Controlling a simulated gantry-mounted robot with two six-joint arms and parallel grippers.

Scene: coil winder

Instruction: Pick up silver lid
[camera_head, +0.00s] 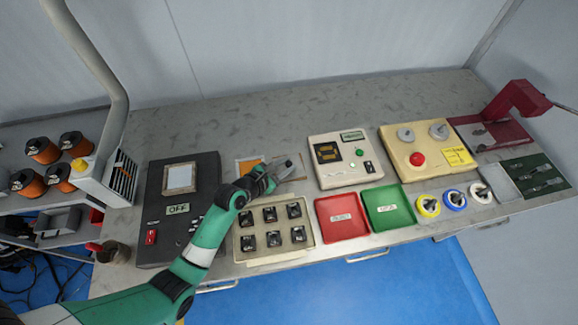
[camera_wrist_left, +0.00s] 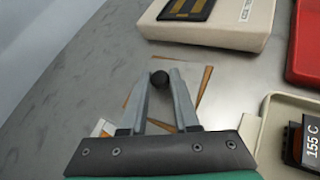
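My left gripper (camera_head: 287,163) reaches over the bench behind the tray of black parts, pointing down at a flat grey plate with a brown edge (camera_head: 296,172). In the left wrist view a small round black knob (camera_wrist_left: 159,79) shows between the tips of my left gripper (camera_wrist_left: 162,82). The fingers are apart, with the knob filling most of the gap; I cannot tell whether they press on it. Pale, brown-edged pieces (camera_wrist_left: 203,82) lie beneath and are partly hidden by the fingers. I cannot make out the silver lid's full outline. My right gripper is not in view.
The cream parts tray (camera_head: 241,241) is just in front of the gripper. A cream meter box (camera_head: 323,176) stands to its right, a black box marked OFF (camera_head: 157,205) to its left. Red (camera_head: 342,232) and green (camera_head: 390,222) trays are at front right. The bench behind is clear.

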